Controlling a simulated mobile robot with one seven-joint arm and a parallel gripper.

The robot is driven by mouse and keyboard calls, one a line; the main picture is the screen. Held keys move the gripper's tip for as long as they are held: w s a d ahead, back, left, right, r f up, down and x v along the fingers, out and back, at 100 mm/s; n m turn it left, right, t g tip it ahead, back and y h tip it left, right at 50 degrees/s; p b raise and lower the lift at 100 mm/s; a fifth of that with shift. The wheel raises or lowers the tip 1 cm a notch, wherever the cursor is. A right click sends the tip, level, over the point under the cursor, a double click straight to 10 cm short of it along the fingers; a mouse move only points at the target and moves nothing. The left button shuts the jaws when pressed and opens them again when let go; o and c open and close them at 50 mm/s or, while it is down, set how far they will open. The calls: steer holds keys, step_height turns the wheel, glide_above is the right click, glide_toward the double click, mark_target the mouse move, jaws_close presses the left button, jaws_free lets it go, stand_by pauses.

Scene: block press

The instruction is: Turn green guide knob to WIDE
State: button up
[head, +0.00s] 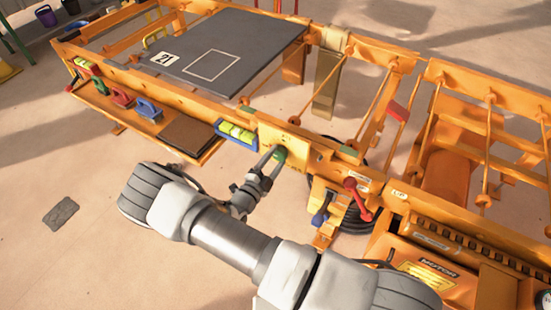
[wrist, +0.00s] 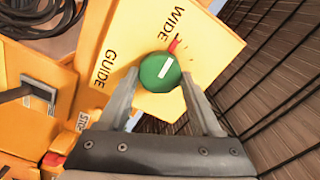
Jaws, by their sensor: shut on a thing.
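The green guide knob (head: 280,154) sits on a yellow plate on the front rail of the orange machine, in the head view. In the wrist view the round green knob (wrist: 158,72) lies between my fingertips. Its short white line slants to the upper right, roughly toward a red mark (wrist: 175,45) beside the word WIDE. The word GUIDE is printed on the yellow plate (wrist: 125,40) left of the knob. My gripper (head: 273,158) reaches up to the plate and is shut on the knob, one finger on each side; it also shows in the wrist view (wrist: 160,82).
A red-handled lever (head: 357,195) and a blue-handled lever (head: 320,218) stand right of the knob. A blue-framed box with yellow-green blocks (head: 236,133) is just left. A dark panel marked 21 (head: 235,40) lies on the machine. The floor at left is mostly clear.

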steer(key=shift+n, duration=0.3)
steer(key=o, duration=1.4)
steer(key=shift+s, duration=0.1)
steer(key=p+v, duration=0.1)
steer(key=v, duration=1.6)
steer(key=shift+s+a, duration=0.1)
steer(key=shift+a, duration=0.05)
